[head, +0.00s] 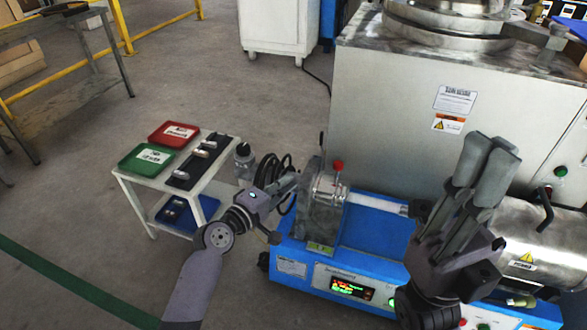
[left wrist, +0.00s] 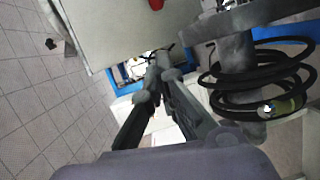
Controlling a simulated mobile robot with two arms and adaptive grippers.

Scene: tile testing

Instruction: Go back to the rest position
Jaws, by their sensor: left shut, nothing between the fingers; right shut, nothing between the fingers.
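My left gripper (head: 291,180) is in the lower middle of the head view, just left of the blue-based testing machine (head: 345,262). Its fingers are shut and empty. In the left wrist view its fingers (left wrist: 160,62) converge to a tip with nothing between them. My right gripper (head: 490,150) stands at the right of the head view, fingers pointing up, shut and empty. It is in front of the large grey metal cabinet (head: 385,110) and hides part of the testing machine.
A small white table (head: 150,182) at the left holds a red tray (head: 174,134), a green tray (head: 146,160) and a dark tray with metal pieces. A coiled black hose (left wrist: 225,85) is close to the left gripper. A red-knobbed lever (head: 338,166) sticks up.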

